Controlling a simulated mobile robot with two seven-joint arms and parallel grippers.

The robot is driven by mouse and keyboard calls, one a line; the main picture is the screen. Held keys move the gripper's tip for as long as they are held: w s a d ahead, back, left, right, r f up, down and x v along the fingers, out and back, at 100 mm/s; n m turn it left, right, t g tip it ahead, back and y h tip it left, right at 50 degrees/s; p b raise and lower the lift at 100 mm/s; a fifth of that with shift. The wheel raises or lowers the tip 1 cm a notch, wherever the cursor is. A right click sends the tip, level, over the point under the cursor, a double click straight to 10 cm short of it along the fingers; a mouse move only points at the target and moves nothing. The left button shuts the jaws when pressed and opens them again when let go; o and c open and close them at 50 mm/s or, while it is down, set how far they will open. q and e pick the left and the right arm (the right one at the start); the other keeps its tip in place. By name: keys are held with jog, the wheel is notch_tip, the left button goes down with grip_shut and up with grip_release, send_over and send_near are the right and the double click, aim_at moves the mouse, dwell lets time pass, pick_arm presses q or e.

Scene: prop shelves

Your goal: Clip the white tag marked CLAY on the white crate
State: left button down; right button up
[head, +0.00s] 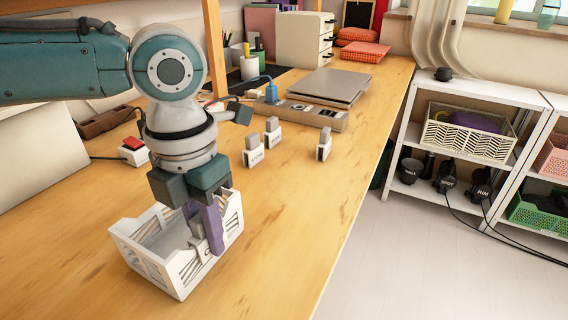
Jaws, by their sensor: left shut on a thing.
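The white crate (165,275) stands on the wooden table in the head view, open at the top with slatted walls. My left gripper (205,232) reaches down to the crate's right front wall. It is shut on a white tag with a grey clip (196,223), mostly hidden by a purple finger. The tag is at the crate wall's top edge; I cannot tell whether it grips the wall. Its marking cannot be read from here. My right gripper is not in view.
Three similar tags stand behind the crate: one (253,152), another (272,131) and a third (323,146). A red-topped switch box (133,151) is at left. The table's right front is clear.

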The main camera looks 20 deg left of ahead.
pick_arm(q)
jog(key=c, duration=0.7)
grip_release()
jog(key=shift+r, duration=0.1)
notch_tip(320, 180, up, 10)
jog(key=shift+f+p, duration=0.1)
jog(key=shift+p, duration=0.85)
